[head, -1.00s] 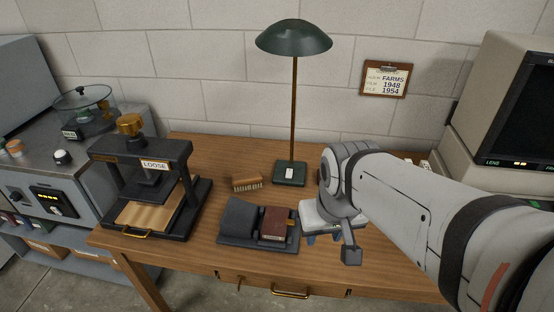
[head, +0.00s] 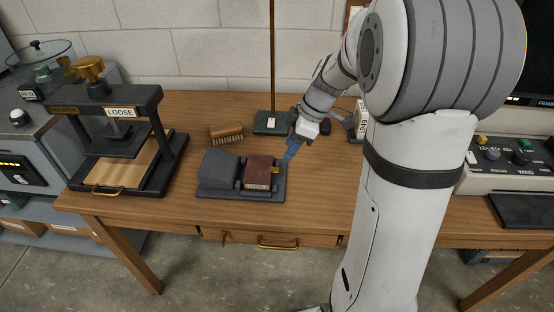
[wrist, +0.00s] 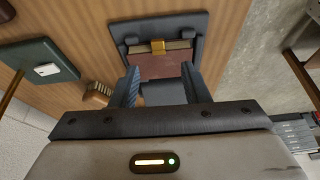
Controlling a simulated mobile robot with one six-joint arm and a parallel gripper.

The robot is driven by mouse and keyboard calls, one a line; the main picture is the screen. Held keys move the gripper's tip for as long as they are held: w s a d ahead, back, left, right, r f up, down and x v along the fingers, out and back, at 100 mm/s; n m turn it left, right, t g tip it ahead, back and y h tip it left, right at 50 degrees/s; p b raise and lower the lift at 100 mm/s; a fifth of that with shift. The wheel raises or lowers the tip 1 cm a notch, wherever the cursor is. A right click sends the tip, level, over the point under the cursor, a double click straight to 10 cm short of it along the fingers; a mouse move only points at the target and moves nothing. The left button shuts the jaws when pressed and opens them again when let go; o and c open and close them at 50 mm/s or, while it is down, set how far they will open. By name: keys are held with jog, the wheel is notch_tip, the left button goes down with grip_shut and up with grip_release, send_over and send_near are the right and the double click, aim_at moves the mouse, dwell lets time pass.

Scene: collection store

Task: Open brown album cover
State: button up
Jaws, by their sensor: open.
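The brown album (head: 258,171) lies with its cover down flat on the right half of a dark cradle (head: 212,189). A yellow-gold tab or clasp shows at its right edge. In the wrist view the album (wrist: 158,67) is ahead, with the gold clasp (wrist: 158,47) on its pale page edge, inside the cradle's rim (wrist: 193,22). My gripper (head: 291,152) is at the clasp side of the album, blue fingers pointing down. In the wrist view my gripper (wrist: 159,78) is open and empty, its fingers spread across the album's width. I cannot tell whether they touch it.
A brush (head: 226,133) lies behind the cradle. The green lamp base (head: 271,122) stands behind it, close to my arm. A black press marked LOOSE (head: 120,113) stands at the left. A date sign (head: 361,118) is at the right. The table front is clear.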

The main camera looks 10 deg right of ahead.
aim_at(277, 169)
jog(key=x, duration=0.8)
jog(key=shift+w+d+b, duration=0.1)
jog(key=shift+b, duration=0.2)
grip_shut()
